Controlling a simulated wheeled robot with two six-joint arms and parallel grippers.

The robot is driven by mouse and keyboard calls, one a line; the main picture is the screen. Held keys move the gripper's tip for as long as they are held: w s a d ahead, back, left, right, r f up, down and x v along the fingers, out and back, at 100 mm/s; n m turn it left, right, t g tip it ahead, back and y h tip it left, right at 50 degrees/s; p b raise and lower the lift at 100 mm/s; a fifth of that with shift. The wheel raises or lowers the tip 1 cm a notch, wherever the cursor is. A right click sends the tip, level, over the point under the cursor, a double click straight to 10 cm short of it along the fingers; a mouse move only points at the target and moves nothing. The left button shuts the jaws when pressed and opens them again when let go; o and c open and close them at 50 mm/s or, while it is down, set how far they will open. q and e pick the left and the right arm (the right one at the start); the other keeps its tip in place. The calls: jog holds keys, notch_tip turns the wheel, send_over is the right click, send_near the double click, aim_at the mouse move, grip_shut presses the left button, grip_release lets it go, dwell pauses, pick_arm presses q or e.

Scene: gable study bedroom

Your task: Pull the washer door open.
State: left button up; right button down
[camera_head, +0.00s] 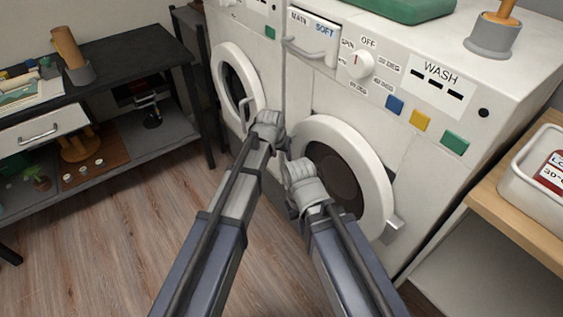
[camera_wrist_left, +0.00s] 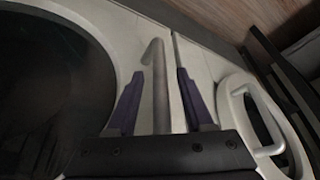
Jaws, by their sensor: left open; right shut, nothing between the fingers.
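The washer door (camera_head: 374,178) is a round white ring with dark glass on the right-hand machine, and it looks closed. In the left wrist view its dark glass (camera_wrist_left: 45,90) fills the left side. A grey bent bar handle (camera_wrist_left: 159,85) stands at the door's edge, between the fingers of my left gripper (camera_wrist_left: 160,100). Those fingers are open, one on each side of the bar; I cannot tell if either touches it. In the head view my left gripper (camera_head: 273,132) hides this handle. My right gripper (camera_head: 302,184) is shut and empty, in front of the washer door.
A second machine's round door (camera_head: 222,62) with its bar handle (camera_head: 247,115) is close on the left. The detergent drawer handle (camera_head: 306,48) is above. A dark shelf unit (camera_head: 140,50) stands left, and a wooden-topped table (camera_head: 497,182) right. Some floor (camera_head: 110,240) is clear.

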pick_arm(q)
jog(key=shift+w+d+f, duration=0.1)
jog(key=shift+w+f, duration=0.1)
jog(key=shift+f, duration=0.2)
grip_shut()
dwell(1.2)
